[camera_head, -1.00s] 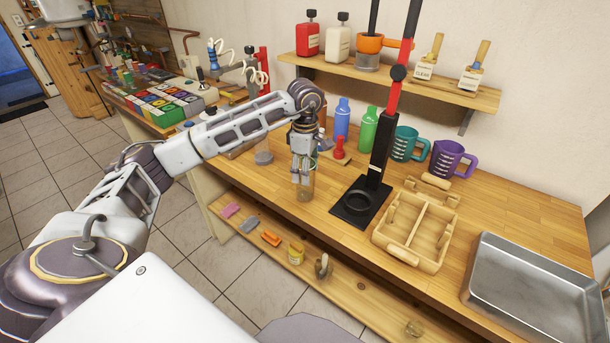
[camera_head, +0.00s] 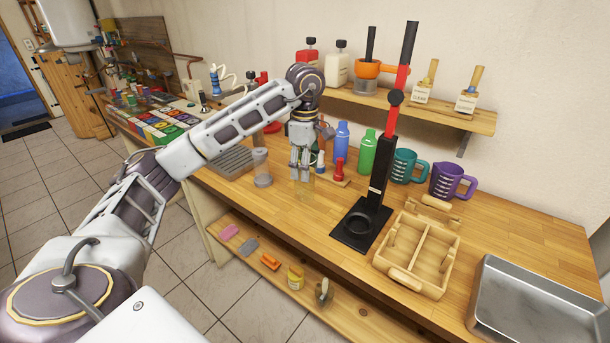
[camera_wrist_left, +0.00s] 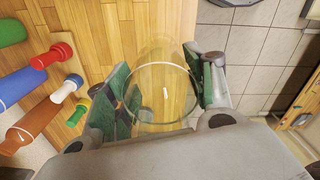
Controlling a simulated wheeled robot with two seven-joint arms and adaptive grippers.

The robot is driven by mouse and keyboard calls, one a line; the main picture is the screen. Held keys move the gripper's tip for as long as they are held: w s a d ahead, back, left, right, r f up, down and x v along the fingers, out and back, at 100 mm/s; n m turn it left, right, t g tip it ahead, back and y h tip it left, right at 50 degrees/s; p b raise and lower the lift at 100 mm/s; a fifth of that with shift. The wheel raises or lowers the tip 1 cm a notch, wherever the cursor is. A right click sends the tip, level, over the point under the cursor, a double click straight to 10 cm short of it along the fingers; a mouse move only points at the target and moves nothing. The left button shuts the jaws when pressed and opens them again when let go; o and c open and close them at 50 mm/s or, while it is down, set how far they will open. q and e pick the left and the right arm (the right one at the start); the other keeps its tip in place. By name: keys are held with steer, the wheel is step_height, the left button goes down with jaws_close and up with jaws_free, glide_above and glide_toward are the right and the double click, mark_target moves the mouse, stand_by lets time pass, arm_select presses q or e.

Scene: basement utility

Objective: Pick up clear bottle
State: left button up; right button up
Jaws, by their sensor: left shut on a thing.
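My left gripper (camera_head: 300,168) is over the front part of the wooden workbench, left of the black and red press stand, pointing down. It is shut on the clear bottle (camera_head: 305,187), which shows only faintly below the fingers. In the left wrist view the clear bottle (camera_wrist_left: 165,100) is a see-through round shape between the green-padded fingers of the left gripper (camera_wrist_left: 165,88). Wood shows through it. I cannot tell exactly how far its base is from the bench top. My right gripper is not in view.
The press stand (camera_head: 357,225) and a wooden caddy (camera_head: 415,250) are right of the gripper. Blue (camera_head: 342,142) and green (camera_head: 367,153) bottles stand behind. A metal tray (camera_head: 530,305) is at front right. A lower shelf (camera_head: 250,262) holds small items.

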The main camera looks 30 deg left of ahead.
arm_select(q)
steer(key=shift+r, duration=0.35)
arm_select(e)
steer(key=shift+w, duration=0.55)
